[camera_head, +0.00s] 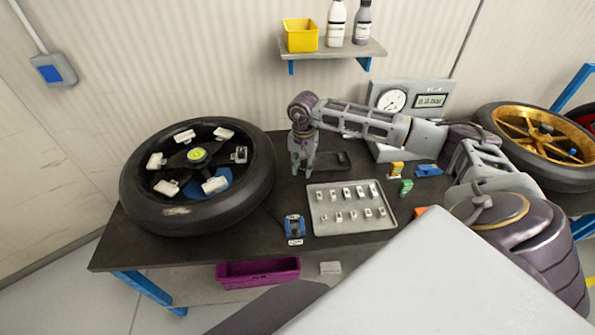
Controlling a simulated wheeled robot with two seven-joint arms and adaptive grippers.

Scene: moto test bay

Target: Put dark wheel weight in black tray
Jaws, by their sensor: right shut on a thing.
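My right gripper (303,172) points down at the back middle of the table, at the left end of the black tray (343,160). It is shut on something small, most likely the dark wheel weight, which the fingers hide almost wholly. I cannot tell whether the fingertips are over the tray or just beside it. The black tray is a small flat dark tray lying on the dark table, partly behind the gripper. My left gripper is not in view.
A grey tray (330,226) with rows of small weights lies in front. A large black wheel (140,200) lies left, a blue device (294,226) between them. Yellow, green and blue blocks (427,170) lie right. A gauge box (390,130) stands behind my right arm.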

